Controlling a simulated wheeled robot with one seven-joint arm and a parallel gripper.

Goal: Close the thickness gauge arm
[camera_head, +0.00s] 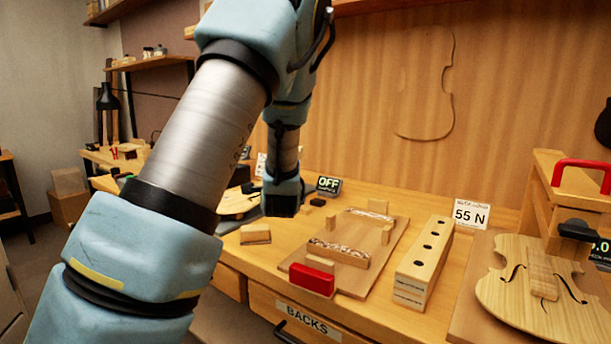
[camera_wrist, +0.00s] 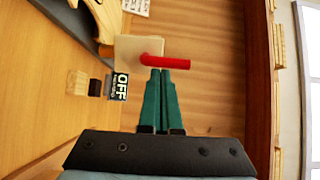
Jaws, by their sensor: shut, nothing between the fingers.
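My gripper (camera_wrist: 163,72) shows in the wrist view with its two teal fingers together and nothing between them. Its tips are at a red bent handle (camera_wrist: 166,62) on a pale block (camera_wrist: 129,48); I cannot tell whether they touch. In the head view my arm hides the fingers and this handle. At the right of the head view, a wooden device (camera_head: 563,187) with a red handle (camera_head: 584,166) and a dark piece (camera_head: 578,230) stands over a violin plate (camera_head: 526,284). A display reading "0.0" is partly cut off there. I cannot tell which red-handled device is the thickness gauge.
An "OFF" display (camera_head: 328,185) stands on the bench and shows in the wrist view (camera_wrist: 119,86). A board with a red grip (camera_head: 311,280), a long block with holes (camera_head: 425,262) and a "55 N" sign (camera_head: 470,214) occupy the middle. The panelled wall is behind.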

